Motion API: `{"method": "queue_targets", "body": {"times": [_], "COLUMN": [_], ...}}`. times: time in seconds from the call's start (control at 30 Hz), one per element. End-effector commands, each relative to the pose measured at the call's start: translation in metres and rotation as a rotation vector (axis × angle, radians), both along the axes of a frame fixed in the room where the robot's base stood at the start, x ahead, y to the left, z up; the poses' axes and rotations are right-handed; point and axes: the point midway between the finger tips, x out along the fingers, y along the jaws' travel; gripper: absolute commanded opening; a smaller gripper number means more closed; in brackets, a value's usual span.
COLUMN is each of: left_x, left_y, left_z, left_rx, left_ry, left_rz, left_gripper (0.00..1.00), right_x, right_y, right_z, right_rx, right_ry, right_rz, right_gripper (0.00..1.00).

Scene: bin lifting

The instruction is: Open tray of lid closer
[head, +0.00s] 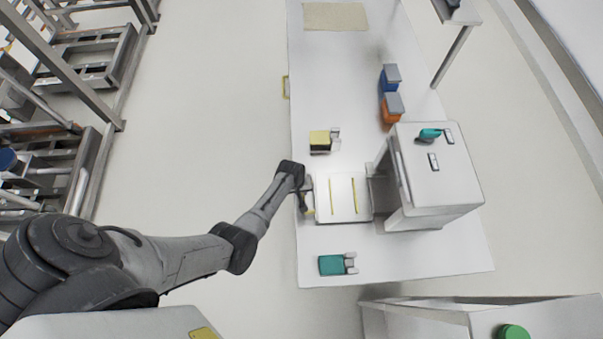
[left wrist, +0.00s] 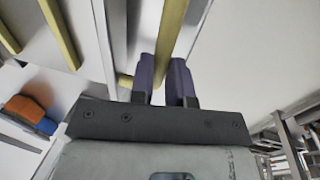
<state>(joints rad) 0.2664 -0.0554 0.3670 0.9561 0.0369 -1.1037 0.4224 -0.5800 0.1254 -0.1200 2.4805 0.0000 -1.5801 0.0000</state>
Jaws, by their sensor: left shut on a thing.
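The lid closer (head: 446,183) is a white box-shaped machine on the right half of the white table. Its flat white tray (head: 343,208), with two yellow strips on top, lies out to the left of the machine's front. My left gripper (head: 307,201) is at the tray's left edge. In the left wrist view the dark purple fingers of this gripper (left wrist: 167,82) are shut on a yellow bar, the tray handle (left wrist: 170,35). My right gripper is not in view.
A yellow-topped item (head: 319,141) stands above the tray and a teal item (head: 331,265) below it. Blue (head: 387,84) and orange (head: 390,112) containers stand beyond the machine. Metal racks (head: 90,70) stand on the floor at left.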

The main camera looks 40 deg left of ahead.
Motion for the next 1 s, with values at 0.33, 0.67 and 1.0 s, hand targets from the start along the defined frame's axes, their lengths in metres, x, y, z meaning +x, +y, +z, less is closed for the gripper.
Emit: {"method": "queue_targets", "body": {"times": [0.33, 0.67, 1.0], "left_x": [-0.001, 0.000, -0.002], "left_y": [0.000, 0.000, 0.002], "left_z": [-0.001, 0.000, 0.014], "left_rx": [0.001, 0.000, 0.002], "left_ry": [0.001, 0.000, -0.002], "left_rz": [-0.001, 0.000, -0.001], "left_gripper": [0.20, 0.42, 0.42], "right_x": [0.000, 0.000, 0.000], "right_y": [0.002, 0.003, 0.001], "right_z": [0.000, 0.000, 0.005], "right_rx": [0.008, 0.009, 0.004], "right_ry": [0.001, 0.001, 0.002], "right_rz": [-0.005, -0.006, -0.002], "right_gripper": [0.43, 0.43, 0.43]}}
